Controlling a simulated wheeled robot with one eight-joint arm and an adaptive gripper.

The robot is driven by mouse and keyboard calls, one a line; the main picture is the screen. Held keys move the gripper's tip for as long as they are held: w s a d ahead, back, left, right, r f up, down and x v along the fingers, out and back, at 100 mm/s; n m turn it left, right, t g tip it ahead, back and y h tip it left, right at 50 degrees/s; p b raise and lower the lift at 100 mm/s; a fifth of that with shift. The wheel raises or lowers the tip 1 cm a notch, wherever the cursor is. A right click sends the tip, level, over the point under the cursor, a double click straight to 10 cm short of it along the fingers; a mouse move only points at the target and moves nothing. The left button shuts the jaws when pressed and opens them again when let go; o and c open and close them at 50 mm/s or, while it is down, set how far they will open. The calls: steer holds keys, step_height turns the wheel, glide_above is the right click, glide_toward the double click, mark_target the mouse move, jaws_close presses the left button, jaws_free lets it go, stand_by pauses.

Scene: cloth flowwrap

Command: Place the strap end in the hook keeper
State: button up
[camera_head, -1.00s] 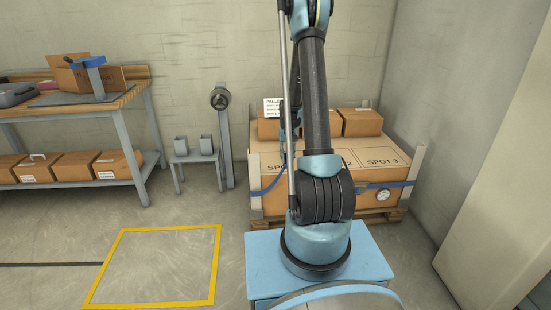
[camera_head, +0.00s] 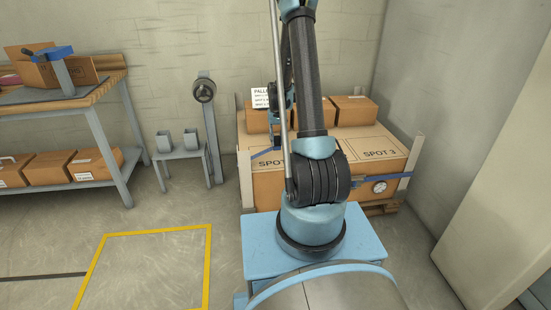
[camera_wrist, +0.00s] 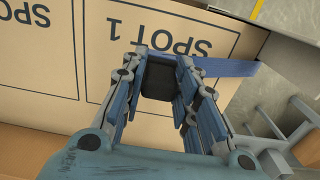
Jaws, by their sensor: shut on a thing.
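In the wrist view, the fingers of my gripper (camera_wrist: 158,85) are shut on the dark strap end (camera_wrist: 157,74), above the box top printed SPOT 1. The blue strap (camera_wrist: 232,68) runs from it to the right, past the box edge. In the head view, the strap (camera_head: 262,154) shows at the left of the large carton, and my arm hides most of the gripper. Another blue strap part (camera_head: 399,177) crosses the carton's right front beside a round gauge. I cannot make out the hook keeper for certain in either view.
The large carton (camera_head: 270,190) sits on a pallet, with smaller boxes (camera_head: 352,110) at its back and pale corner posts (camera_head: 412,152). A post with a black wheel (camera_head: 203,90) and a small grey stand (camera_head: 180,155) are to the left. The yellow-marked floor area (camera_head: 145,268) is clear.

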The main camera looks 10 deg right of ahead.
steer(key=w+r, duration=0.2)
steer(key=w, duration=0.4)
steer(key=shift+s+f, duration=0.15)
steer(key=shift+f, duration=4.65)
steer(key=o, duration=1.1)
